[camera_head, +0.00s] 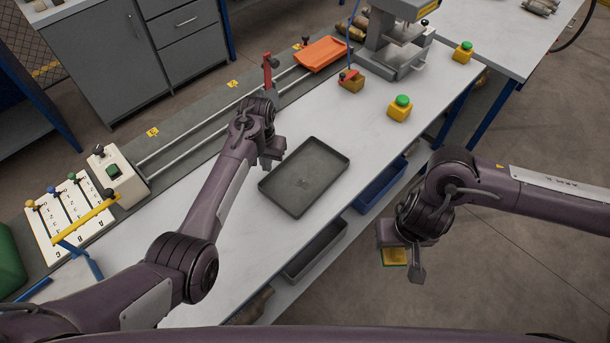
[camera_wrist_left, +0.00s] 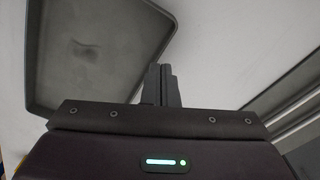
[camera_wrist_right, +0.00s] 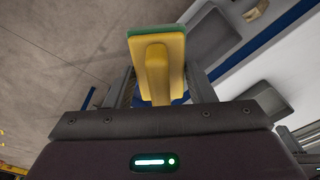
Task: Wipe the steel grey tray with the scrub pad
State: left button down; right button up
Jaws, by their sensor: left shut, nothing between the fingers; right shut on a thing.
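The steel grey tray (camera_head: 304,177) lies flat on the white bench; a faint darker smudge shows on its floor. It also shows in the left wrist view (camera_wrist_left: 90,50). My left gripper (camera_head: 272,160) is shut and empty, just off the tray's far left edge. The scrub pad (camera_head: 395,257), a yellow handle on a green pad, is in my right gripper (camera_head: 402,265). In the right wrist view the pad (camera_wrist_right: 157,60) sits between the fingers, which are shut on its handle. The right gripper is off the bench's right side, over the floor, apart from the tray.
A button box with a green button (camera_head: 399,108) and a grey press (camera_head: 395,45) stand beyond the tray. An orange tray (camera_head: 321,54) lies by the rails. A blue bin (camera_head: 380,187) and a grey bin (camera_head: 314,250) sit below the bench edge. The bench around the tray is mostly clear.

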pick_arm(q)
jog(key=shift+f+b, duration=0.35)
jog(key=shift+f, duration=0.25)
pick_arm(e)
jog(key=shift+f, duration=0.35)
dwell(0.3)
pick_arm(q)
jog(key=shift+r, duration=0.1)
pick_arm(e)
jog(key=shift+r, duration=0.1)
